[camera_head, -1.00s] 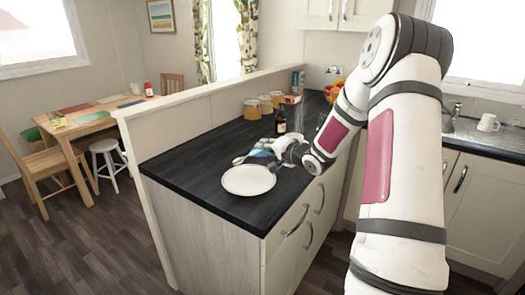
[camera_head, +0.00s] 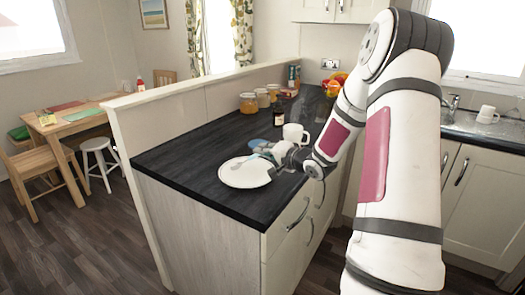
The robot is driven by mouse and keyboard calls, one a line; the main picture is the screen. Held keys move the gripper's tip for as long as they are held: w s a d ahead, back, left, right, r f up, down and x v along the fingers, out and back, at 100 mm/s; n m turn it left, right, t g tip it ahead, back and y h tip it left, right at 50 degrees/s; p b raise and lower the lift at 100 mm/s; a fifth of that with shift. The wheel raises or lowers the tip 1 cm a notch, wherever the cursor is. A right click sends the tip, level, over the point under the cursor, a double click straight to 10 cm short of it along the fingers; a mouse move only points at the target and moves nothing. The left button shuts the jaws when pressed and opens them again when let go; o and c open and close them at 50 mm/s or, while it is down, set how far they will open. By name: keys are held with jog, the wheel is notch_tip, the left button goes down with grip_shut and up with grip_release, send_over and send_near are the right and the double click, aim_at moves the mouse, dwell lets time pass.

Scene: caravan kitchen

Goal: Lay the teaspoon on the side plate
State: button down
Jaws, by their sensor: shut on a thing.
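The side plate (camera_head: 240,181) is a white round plate near the front left edge of the dark worktop. My gripper (camera_head: 266,158) is over the right part of the plate, shut on the teaspoon (camera_head: 240,161). The spoon is small and pale and points left from my fingers, over the plate. I cannot tell whether it touches the plate. My gripper hides part of the plate's right rim.
A white mug (camera_head: 295,133) stands just behind my gripper. A blue round item (camera_head: 257,145) lies behind the plate. Jars (camera_head: 249,103) stand along the low partition wall (camera_head: 190,105). The worktop left of the plate is clear.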

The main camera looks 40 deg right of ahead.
jog(key=shift+f, duration=0.15)
jog(key=c, duration=1.6)
grip_release()
jog(key=shift+s, duration=0.1)
jog(key=v, duration=1.2)
jog(key=shift+f, duration=0.1)
